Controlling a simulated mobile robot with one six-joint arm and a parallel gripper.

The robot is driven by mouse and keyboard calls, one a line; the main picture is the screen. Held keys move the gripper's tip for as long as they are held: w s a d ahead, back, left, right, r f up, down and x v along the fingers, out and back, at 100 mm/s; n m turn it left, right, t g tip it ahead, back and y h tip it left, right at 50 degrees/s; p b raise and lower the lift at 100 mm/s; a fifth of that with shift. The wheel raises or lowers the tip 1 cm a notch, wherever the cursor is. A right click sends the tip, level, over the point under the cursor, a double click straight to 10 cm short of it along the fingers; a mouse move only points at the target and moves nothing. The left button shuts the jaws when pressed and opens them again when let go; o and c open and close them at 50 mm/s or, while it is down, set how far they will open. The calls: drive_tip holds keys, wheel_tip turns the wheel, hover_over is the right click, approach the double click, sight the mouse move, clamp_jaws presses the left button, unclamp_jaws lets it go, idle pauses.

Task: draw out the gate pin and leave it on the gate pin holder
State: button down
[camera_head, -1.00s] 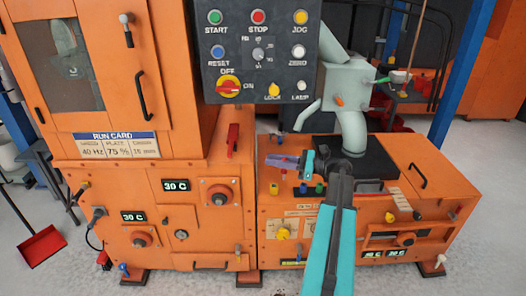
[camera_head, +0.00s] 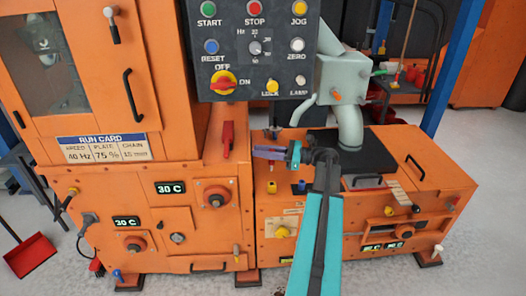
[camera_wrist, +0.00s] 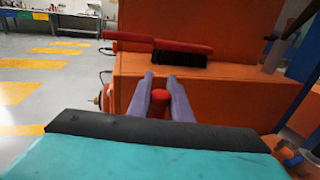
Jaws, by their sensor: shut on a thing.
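My gripper (camera_head: 268,152) is above the left end of the low orange housing's top in the head view. In the wrist view its two purple fingers (camera_wrist: 161,92) are shut on a small red knob (camera_wrist: 159,96), which I take to be the head of the gate pin. The fingers hide its sides, and its shaft does not show. In the head view the knob is too small to make out between the fingers. I cannot tell which part is the gate pin holder.
A red-handled brush (camera_wrist: 160,42) lies on the orange ledge beyond the fingers. A grey spout (camera_head: 347,120) rises behind my arm. The control panel (camera_head: 250,50) hangs above.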

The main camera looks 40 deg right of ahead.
sight(270, 164)
drive_tip(key=shift+d, duration=0.1)
drive_tip(key=shift+s+f+b, duration=0.1)
drive_tip(key=shift+b, duration=0.55)
drive_tip(key=shift+f+b, duration=2.6)
drive_tip(key=shift+f, duration=0.2)
drive_tip(key=shift+b, duration=1.5)
idle(0.5)
drive_tip(key=shift+f+b, duration=1.75)
drive_tip(key=shift+f, duration=0.15)
idle(0.5)
